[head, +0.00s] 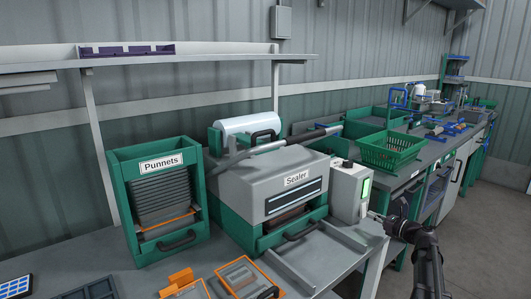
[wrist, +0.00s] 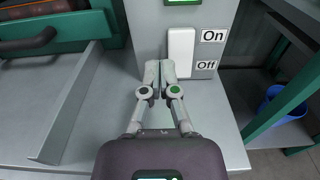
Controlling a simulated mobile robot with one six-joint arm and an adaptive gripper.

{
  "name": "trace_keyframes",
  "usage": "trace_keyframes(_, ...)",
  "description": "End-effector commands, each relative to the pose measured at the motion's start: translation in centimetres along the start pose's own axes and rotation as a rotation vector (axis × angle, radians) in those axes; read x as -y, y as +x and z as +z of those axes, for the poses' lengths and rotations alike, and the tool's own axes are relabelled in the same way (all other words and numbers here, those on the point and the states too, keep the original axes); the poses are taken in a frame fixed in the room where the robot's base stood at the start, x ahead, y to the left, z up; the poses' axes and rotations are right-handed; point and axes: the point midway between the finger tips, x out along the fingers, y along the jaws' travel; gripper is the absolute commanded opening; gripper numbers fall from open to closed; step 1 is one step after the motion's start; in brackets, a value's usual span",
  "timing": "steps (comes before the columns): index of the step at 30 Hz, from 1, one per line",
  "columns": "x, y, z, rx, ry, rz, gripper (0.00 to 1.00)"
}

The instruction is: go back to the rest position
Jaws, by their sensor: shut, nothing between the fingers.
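My gripper (wrist: 160,72) is shut and empty in the wrist view. Its fingertips are in front of the white rocker switch (wrist: 181,52) on the control box of the sealer, beside the "On" and "Off" labels; whether they touch it I cannot tell. In the head view my gripper (head: 373,215) is at the right of the control box (head: 346,190), which has a lit green display. The arm reaches in from the lower right. The grey and green sealer (head: 268,187) stands left of the box.
A green punnet dispenser (head: 127,215) stands left of the sealer. Orange-edged trays (head: 247,276) lie on the front bench. A green basket (head: 391,150) sits on the bench behind. A blue bucket (wrist: 272,100) is low at the right. Open floor lies at the right.

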Motion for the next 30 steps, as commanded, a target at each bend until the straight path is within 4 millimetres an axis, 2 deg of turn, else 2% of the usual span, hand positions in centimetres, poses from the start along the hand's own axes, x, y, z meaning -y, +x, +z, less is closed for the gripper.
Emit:
trace_keyframes(10,0.0,-0.1,0.9,0.0,0.0,-0.001,0.0)
trace_keyframes(16,0.1,-0.3,2.6,0.0,0.0,-0.002,0.0)
trace_keyframes(24,0.1,-0.5,6.0,0.0,0.0,-0.002,0.0)
trace_keyframes(30,0.1,-0.5,7.4,0.0,0.0,-0.002,0.0)
